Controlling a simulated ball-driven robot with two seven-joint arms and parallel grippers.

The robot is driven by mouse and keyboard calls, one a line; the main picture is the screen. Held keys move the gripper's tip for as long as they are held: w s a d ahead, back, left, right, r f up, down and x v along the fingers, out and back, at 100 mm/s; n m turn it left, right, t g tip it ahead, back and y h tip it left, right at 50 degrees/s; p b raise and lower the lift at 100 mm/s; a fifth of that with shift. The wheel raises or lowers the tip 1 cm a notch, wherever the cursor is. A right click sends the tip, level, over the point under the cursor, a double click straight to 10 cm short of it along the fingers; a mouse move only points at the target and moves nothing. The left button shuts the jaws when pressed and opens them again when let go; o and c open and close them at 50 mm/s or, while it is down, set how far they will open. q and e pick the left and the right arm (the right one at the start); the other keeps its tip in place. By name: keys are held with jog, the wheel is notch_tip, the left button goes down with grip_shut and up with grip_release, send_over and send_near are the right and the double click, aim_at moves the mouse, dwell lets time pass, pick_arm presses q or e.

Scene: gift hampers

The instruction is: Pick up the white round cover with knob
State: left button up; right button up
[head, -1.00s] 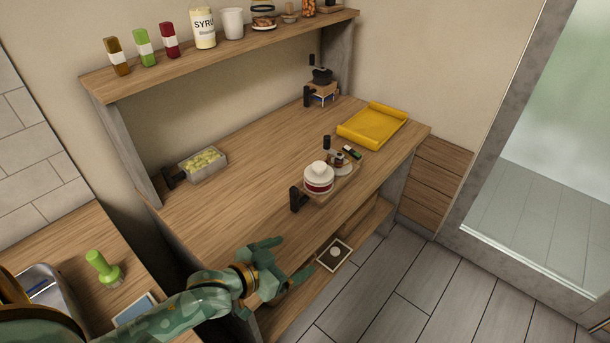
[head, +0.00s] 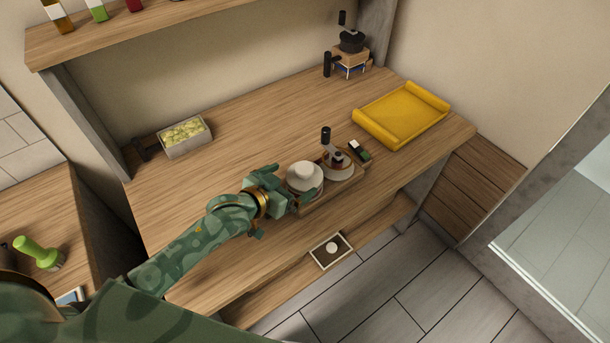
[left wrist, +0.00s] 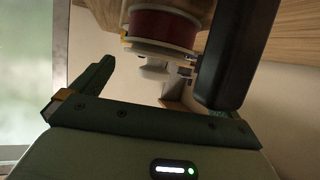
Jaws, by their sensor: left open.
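The white round cover with its knob (head: 304,172) sits on a white, red-banded pot on a small wooden tray (head: 352,186) near the table's front edge. In the left wrist view the cover (left wrist: 155,52) and the red band (left wrist: 163,28) appear upside down. My left gripper (head: 287,186) is open at the left side of the pot, its fingers near the cover. No contact shows. It hides part of the pot and tray. In the left wrist view the cover lies beyond the open fingers. My right gripper is not in view.
A black handle (left wrist: 237,50) stands close by my left gripper's finger. A yellow tray (head: 402,114) lies further right. Another white knobbed piece (head: 332,248) is on the lower shelf.

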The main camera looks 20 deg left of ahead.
aim_at(299, 175)
pick_arm(q)
jog(key=x, duration=0.2)
jog(key=b+x, duration=0.1)
jog(key=x, duration=0.2)
jog(key=shift+w+d+r, duration=0.15)
jog(key=shift+w+d, duration=0.2)
jog(key=shift+d, duration=0.05)
jog(key=shift+s, duration=0.1)
jog(key=c, duration=0.8)
jog(key=shift+r, duration=0.15)
